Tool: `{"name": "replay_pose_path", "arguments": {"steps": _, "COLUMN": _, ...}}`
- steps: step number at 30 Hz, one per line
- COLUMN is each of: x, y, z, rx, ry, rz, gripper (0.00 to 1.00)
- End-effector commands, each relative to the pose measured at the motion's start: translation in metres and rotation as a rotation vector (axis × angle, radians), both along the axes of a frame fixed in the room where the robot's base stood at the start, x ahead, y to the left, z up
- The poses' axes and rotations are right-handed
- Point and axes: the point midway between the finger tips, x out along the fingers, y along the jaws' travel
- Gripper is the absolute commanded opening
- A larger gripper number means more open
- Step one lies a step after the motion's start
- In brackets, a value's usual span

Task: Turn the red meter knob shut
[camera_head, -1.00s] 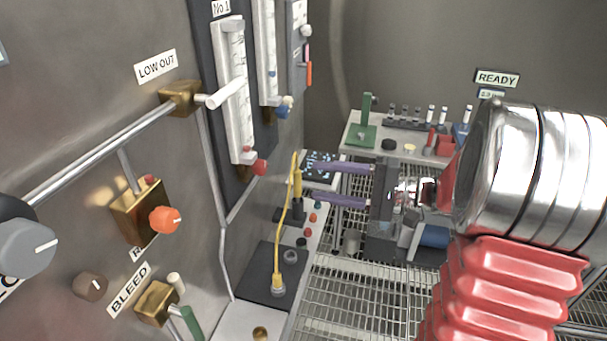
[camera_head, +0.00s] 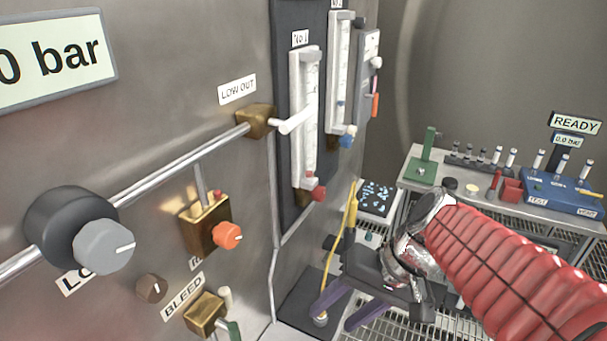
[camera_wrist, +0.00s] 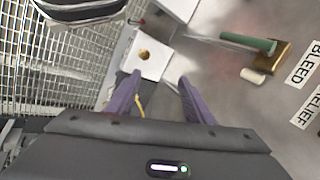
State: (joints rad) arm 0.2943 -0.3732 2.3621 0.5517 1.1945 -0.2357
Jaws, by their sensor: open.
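The red meter knob (camera_head: 319,193) sits at the foot of the white flowmeter marked No 1 (camera_head: 304,120), on the dark backing of the steel wall. A small red piece shows just above it. My gripper (camera_head: 333,318) is lower in the head view, below the knob and apart from it. Its two purple fingers are spread with nothing between them, pointing toward the lower left. In the wrist view my gripper (camera_wrist: 160,78) is also open, over a white block with a brass-coloured spot (camera_wrist: 145,54). I cannot make out the red meter knob in the wrist view.
The second meter with a blue knob (camera_head: 346,141) is beside the first. The LOW OUT valve (camera_head: 257,121), orange knob (camera_head: 228,235) and BLEED valve (camera_head: 206,313) are on the wall at left. A yellow hose (camera_head: 340,235) rises near my fingers. A bench (camera_head: 480,207) stands behind.

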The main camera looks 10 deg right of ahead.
Motion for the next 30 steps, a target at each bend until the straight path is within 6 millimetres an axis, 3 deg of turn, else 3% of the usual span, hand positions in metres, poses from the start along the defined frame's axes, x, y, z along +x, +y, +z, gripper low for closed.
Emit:
{"name": "replay_pose_path", "arguments": {"steps": 6, "x": -0.019, "y": -0.011, "z": 0.001, "rx": -0.237, "ry": -0.110, "rz": 0.066, "gripper": 0.48}}
{"name": "replay_pose_path", "arguments": {"steps": 15, "x": -0.025, "y": -0.031, "z": 0.018, "rx": -0.492, "ry": -0.315, "rz": 0.129, "gripper": 0.48}}
{"name": "replay_pose_path", "arguments": {"steps": 28, "x": -0.024, "y": -0.036, "z": 0.026, "rx": -0.558, "ry": -0.385, "rz": 0.142, "gripper": 0.48}}
{"name": "replay_pose_path", "arguments": {"steps": 30, "x": -0.024, "y": -0.036, "z": 0.026, "rx": -0.558, "ry": -0.385, "rz": 0.142, "gripper": 0.44}}
